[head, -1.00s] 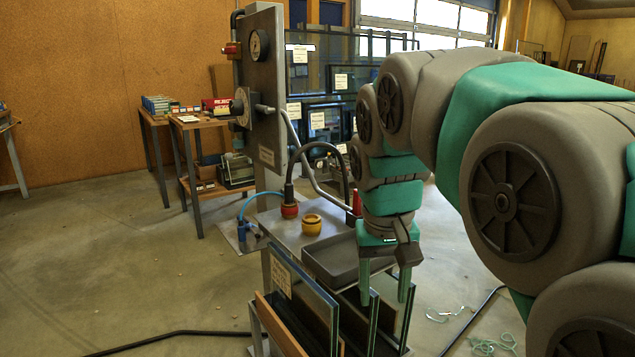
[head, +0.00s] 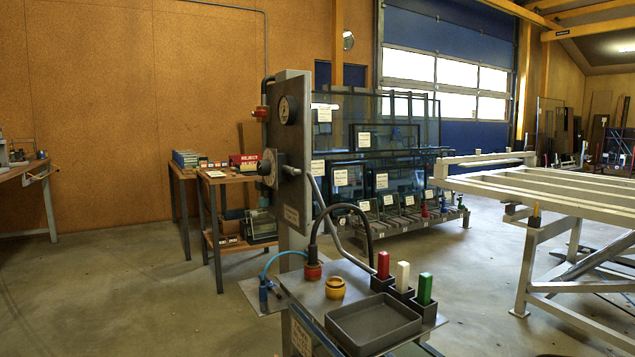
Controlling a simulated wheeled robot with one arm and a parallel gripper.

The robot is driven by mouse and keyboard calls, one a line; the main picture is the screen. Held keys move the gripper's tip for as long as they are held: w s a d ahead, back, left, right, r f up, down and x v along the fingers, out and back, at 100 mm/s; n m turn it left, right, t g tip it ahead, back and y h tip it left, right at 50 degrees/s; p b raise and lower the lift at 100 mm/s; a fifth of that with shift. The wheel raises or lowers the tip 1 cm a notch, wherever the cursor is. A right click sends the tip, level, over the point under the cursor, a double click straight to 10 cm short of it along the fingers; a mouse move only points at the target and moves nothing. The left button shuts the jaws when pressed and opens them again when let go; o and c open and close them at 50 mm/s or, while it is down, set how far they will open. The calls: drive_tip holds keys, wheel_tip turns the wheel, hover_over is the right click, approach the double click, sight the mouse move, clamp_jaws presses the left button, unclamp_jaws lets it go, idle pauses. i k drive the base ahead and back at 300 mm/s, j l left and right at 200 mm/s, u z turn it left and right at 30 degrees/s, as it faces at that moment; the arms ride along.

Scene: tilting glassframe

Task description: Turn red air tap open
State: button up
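A small red fitting (head: 260,113) sits on the left side of the grey column (head: 292,150), near its top, where a pipe comes down the wall to it. It looks like the red air tap, but it is too small to tell how its handle is turned. A second red fitting (head: 313,270) stands on the small metal table at the foot of a black hose. My gripper is out of view, and nothing of my arm shows.
A round gauge (head: 287,110) and a dial (head: 269,168) are on the column. A pale frame table (head: 545,180) stands at right. Floor at left is clear.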

sight(257, 113)
drive_tip(key=i+j, duration=0.1)
drive_tip(key=j, duration=0.35)
drive_tip(key=i+j, duration=0.15)
drive_tip(key=j, duration=0.25)
drive_tip(key=i+j, duration=0.1)
drive_tip(key=j, duration=0.35)
drive_tip(key=i+j, duration=0.15)
drive_tip(key=j, duration=0.3)
drive_tip(key=i+j, duration=0.1)
drive_tip(key=j, duration=0.3)
drive_tip(key=z, duration=0.05)
